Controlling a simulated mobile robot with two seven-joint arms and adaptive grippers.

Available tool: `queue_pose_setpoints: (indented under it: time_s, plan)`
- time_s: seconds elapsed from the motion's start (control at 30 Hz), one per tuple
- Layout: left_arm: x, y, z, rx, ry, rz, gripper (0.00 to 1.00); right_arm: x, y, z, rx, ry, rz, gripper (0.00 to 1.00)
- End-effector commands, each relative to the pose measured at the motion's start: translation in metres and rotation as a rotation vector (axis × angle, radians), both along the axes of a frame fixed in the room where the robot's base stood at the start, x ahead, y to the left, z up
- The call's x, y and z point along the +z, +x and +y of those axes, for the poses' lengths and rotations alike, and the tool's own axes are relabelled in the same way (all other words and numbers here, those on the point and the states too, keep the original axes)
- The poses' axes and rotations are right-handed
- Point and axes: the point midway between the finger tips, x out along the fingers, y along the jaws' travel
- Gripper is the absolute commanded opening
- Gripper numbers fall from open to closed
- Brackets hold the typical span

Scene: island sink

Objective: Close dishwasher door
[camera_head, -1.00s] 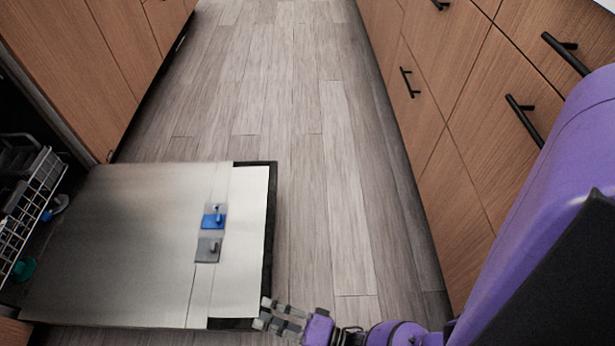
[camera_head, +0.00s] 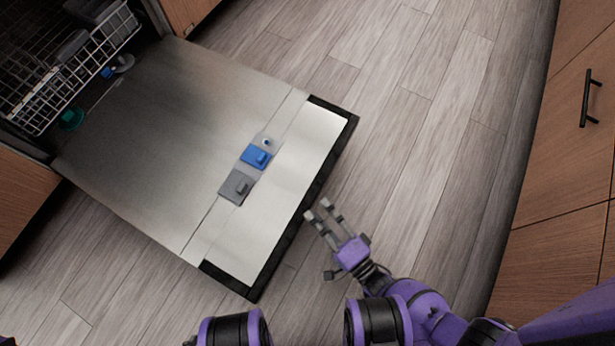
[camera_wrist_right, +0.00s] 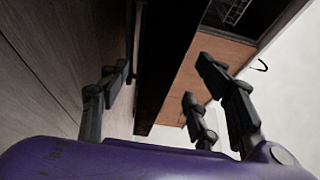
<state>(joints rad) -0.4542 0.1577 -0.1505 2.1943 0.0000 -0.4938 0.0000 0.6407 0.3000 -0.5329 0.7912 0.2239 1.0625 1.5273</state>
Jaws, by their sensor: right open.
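The dishwasher door (camera_head: 180,130) is folded down open, its steel inner face up, with blue and grey dispenser lids (camera_head: 255,157) near its outer end. A black edge runs along that end. My right gripper (camera_head: 322,214) is open and empty, just beyond the black edge at its middle; the head view does not settle whether it touches. In the right wrist view, the spread fingers (camera_wrist_right: 165,95) stand around the view of the door's dark edge (camera_wrist_right: 165,60). My left gripper does not show.
A white wire rack (camera_head: 60,70) sits inside the dishwasher at upper left. Wooden drawers with a black handle (camera_head: 590,98) line the right side. The wooden floor (camera_head: 420,110) between is clear. A wooden cabinet panel (camera_head: 20,195) adjoins the door's left side.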

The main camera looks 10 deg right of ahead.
Motion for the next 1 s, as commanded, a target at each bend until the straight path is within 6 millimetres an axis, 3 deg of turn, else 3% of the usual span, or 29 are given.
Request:
queue_pose_setpoints:
  time_s: [0.3, 0.67, 1.0]
  plan:
    - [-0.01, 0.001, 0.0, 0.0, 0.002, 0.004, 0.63, -0.002, 0.039, 0.024, 0.0, 0.001, -0.001, 0.58]
    - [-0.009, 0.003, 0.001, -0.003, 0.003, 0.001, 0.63, -0.002, 0.044, 0.027, 0.0, 0.0, 0.0, 0.58]
    - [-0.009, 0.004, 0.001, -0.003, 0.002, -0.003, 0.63, -0.002, 0.044, 0.027, 0.0, 0.0, 0.0, 0.14]
